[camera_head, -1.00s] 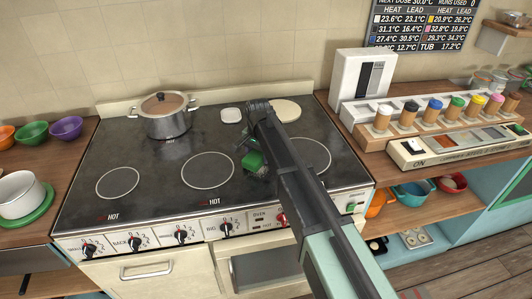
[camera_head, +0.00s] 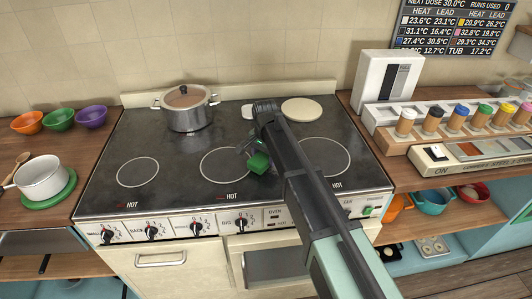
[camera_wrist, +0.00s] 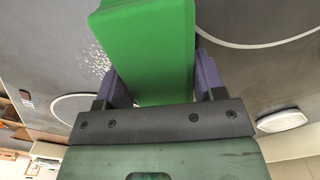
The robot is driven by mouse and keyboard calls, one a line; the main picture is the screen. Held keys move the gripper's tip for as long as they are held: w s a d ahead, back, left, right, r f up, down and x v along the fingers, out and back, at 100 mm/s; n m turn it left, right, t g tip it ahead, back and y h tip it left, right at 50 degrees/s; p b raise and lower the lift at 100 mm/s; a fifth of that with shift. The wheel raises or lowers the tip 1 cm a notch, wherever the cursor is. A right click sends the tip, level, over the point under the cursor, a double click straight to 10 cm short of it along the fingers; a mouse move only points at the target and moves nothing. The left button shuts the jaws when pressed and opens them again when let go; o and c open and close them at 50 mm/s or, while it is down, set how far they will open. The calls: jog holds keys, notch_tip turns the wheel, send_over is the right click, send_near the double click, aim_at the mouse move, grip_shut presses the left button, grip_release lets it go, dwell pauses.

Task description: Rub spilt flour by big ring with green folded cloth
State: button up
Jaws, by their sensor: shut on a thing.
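The green folded cloth (camera_head: 258,163) is held in my gripper (camera_head: 250,148), low over the hob between the front middle ring and the right ring. In the wrist view the cloth (camera_wrist: 150,45) fills the space between my fingers, which are shut on it. The spilt flour (camera_wrist: 97,57) is a patch of white specks on the dark hob, just left of the cloth there. One ring outline (camera_wrist: 255,43) curves at the upper right and another (camera_wrist: 70,97) at the lower left. I cannot tell whether the cloth touches the hob. My arm hides the flour in the head view.
A lidded pot (camera_head: 187,110) stands at the back left of the hob (camera_head: 125,200). A round cream pad (camera_head: 302,110) lies at the back. HOT labels glow by the rings. A white saucepan (camera_head: 42,178) is left; a rack of coloured-lid jars (camera_head: 455,120) is right.

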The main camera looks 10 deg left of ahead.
jog(key=shift+o, duration=0.3)
jog(key=shift+w+d+f+b, duration=0.1)
jog(key=shift+w+d, duration=0.1)
jog(key=shift+d, duration=0.8)
jog(key=shift+w+d+f+b, duration=0.1)
jog(key=shift+w+d, duration=0.1)
jog(key=shift+d, duration=0.85)
jog(key=shift+w+d+f+b, duration=0.1)
jog(key=shift+w+d, duration=0.1)
jog(key=shift+d, duration=0.8)
jog(key=shift+o, duration=1)
jog(key=shift+d, duration=0.3)
jog(key=shift+o, duration=0.4)
jog(key=shift+s+d, duration=0.25)
jog(key=shift+s, duration=0.45)
jog(key=o, duration=0.3)
jog(key=shift+s+d, duration=0.15)
jog(key=shift+s, duration=0.1)
jog(key=shift+a+r, duration=0.1)
jog(key=shift+a, duration=0.25)
jog(key=shift+s+a, duration=0.1)
jog(key=shift+a, duration=0.25)
jog(key=shift+c, duration=1.4)
jog(key=shift+a+r, duration=0.1)
jog(key=shift+a, duration=0.35)
jog(key=shift+c, duration=0.3)
